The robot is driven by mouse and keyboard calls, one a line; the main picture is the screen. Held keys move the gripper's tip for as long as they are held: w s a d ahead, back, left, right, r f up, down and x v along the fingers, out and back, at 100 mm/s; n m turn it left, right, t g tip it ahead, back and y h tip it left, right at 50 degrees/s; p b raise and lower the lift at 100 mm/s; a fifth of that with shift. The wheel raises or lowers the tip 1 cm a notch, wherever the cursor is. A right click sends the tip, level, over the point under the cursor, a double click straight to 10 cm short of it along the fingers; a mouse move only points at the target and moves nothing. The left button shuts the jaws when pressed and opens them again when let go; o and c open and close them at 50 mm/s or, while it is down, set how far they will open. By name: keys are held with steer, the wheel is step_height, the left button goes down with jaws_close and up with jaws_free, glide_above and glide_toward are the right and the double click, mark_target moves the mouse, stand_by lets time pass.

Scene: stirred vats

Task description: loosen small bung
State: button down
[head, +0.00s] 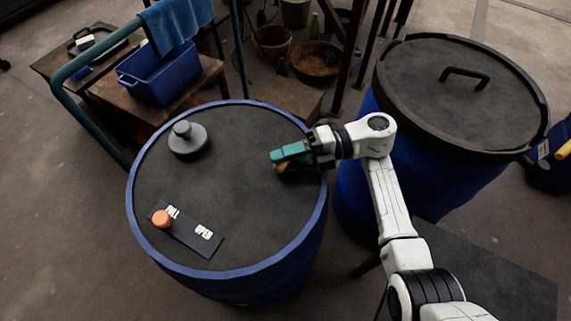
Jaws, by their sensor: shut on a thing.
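My gripper (277,161) is over the right part of the near blue vat's dark top (225,185), close to its rim. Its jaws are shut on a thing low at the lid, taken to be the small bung. The green jaw hides nearly all of it. A yellowish patch shows just under the green jaw; I cannot tell whether it is bung or jaw. A larger grey bung (187,141) with a round knob stands upright at the upper left of the same top, apart from my gripper.
An orange knob (161,218) sits on a dark plate (194,235) with white lettering on the vat top. A second blue vat with a handled black lid (450,95) stands at the right. A blue tub (160,75) and green rail (95,65) are at the upper left.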

steer(key=shift+n+g+b, duration=0.3)
steer(key=shift+g+b, duration=0.05)
steer(key=shift+g, duration=0.05)
steer(key=c, duration=1)
jaws_free()
steer(key=shift+b+v, duration=0.7)
steer(key=shift+v, duration=2.95)
